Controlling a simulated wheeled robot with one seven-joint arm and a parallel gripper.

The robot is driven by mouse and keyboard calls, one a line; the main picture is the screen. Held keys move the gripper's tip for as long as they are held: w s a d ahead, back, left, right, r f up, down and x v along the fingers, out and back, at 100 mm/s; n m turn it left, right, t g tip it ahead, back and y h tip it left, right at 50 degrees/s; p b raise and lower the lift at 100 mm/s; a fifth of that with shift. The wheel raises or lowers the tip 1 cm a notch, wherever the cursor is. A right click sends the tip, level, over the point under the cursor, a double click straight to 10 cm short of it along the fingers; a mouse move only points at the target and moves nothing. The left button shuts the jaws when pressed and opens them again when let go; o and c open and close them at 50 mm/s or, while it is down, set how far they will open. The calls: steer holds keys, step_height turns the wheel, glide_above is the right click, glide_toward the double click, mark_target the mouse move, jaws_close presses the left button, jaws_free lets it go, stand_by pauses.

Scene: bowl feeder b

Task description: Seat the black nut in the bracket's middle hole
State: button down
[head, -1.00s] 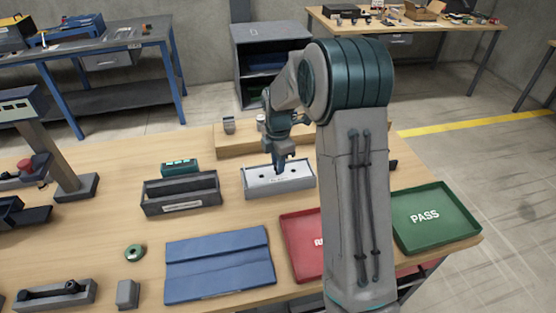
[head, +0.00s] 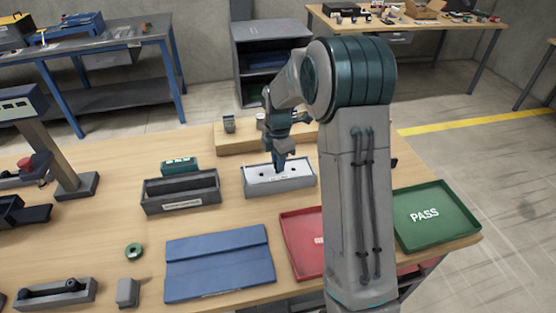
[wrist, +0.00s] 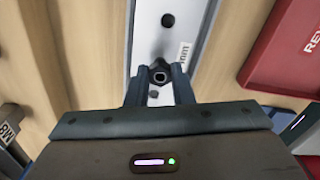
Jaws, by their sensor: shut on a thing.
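The bracket (head: 302,181) is a long pale grey piece with dark round holes in its top, at the middle of the bench. In the wrist view its light face (wrist: 145,35) runs away from me, with one open hole beyond my fingers. My gripper (head: 279,166) points down over the middle of the bracket. In the wrist view my gripper (wrist: 160,76) is shut on the small black nut (wrist: 160,67) at its fingertips. The nut is over the bracket's middle; I cannot tell whether it touches it. The middle hole is hidden under the nut and fingers.
A dark grey bin (head: 152,207) stands left of the bracket. A red tray (head: 303,268) and a green PASS tray (head: 437,240) lie to the front right. A blue mat (head: 219,262) lies in front. A wooden block (head: 237,146) stands behind.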

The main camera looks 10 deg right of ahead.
steer(key=shift+f+b, duration=0.55)
steer(key=shift+f, duration=0.25)
steer(key=c, duration=1.2)
jaws_free()
steer(key=shift+r, duration=0.1)
step_height(320, 180, up, 14)
steer(key=shift+f+b, duration=0.15)
steer(key=shift+b, duration=0.45)
